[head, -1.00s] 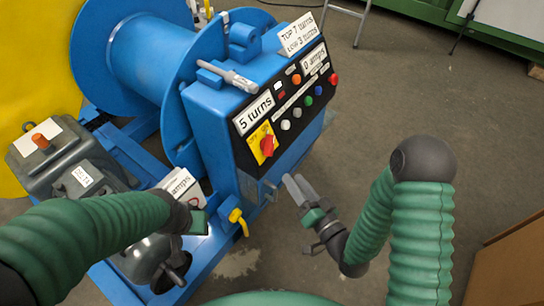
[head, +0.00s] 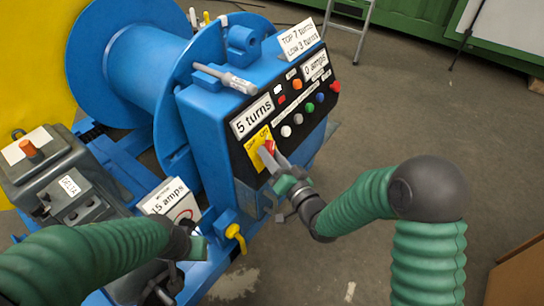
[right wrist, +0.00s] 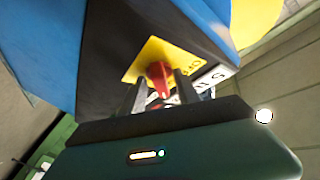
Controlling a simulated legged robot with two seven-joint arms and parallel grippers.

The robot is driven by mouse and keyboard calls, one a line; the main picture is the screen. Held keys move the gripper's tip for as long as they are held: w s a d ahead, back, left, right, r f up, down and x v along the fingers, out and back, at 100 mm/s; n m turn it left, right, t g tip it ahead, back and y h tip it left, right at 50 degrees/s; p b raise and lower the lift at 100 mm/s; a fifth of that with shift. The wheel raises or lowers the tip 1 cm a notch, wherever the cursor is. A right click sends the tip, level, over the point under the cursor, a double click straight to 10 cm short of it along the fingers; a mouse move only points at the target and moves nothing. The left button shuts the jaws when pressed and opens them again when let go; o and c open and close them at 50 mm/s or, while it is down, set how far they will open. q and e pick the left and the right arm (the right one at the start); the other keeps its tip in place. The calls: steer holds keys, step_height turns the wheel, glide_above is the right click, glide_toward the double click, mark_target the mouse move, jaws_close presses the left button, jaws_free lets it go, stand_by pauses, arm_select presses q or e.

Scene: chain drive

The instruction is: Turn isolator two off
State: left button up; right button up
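A red rotary knob (head: 268,147) sits on a yellow plate (head: 254,153) at the lower left of the black panel on the blue drive housing. My right gripper (head: 271,158) is at the knob, covering part of it in the head view. In the right wrist view the knob (right wrist: 158,77) shows between the two dark fingertips (right wrist: 162,92), with a gap on its sides, so the gripper is open. Contact cannot be told. My left gripper (head: 197,243) is low at the left, near the amps sign; its fingers are not clear. No label reading "isolator two" is legible.
The panel carries a "5 turns" sign (head: 252,116), a "0 amps" sign (head: 315,65) and several coloured buttons. A yellow hook-shaped part (head: 236,236) is below the housing. A grey motor box (head: 62,178) stands at left.

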jaws_close()
steer(key=shift+f, duration=0.1)
